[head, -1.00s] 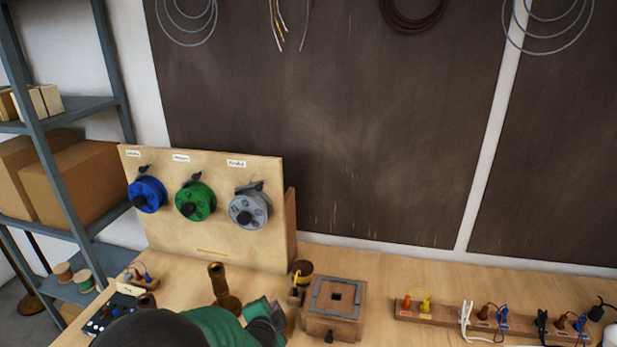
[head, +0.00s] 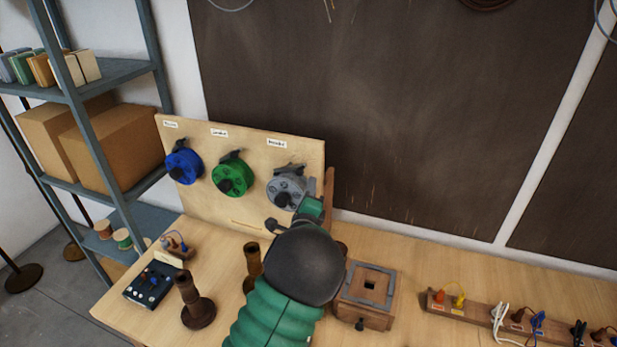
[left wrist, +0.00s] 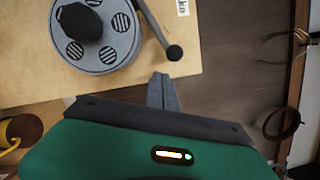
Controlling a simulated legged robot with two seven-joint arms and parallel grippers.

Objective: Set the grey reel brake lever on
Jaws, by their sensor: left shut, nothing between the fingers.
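The grey reel (head: 288,190) is mounted at the right end of the upright wooden board (head: 228,128); it also shows in the left wrist view (left wrist: 98,38). Its grey brake lever (left wrist: 154,28) runs beside the reel's rim there and ends in a dark round knob (left wrist: 174,53). My left gripper (left wrist: 163,80) is shut and empty, its fingertips a little below the knob in that picture and apart from it. In the head view my left gripper (head: 312,207) is beside the grey reel's lower right, its fingertips partly hidden. My right gripper is not in view.
A blue reel (head: 184,166) and a green reel (head: 232,179) sit to the left on the board. Two brown upright posts (head: 194,300) (head: 252,266), a small panel (head: 151,285), a wooden block (head: 367,295) and a socket strip (head: 480,313) stand on the table.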

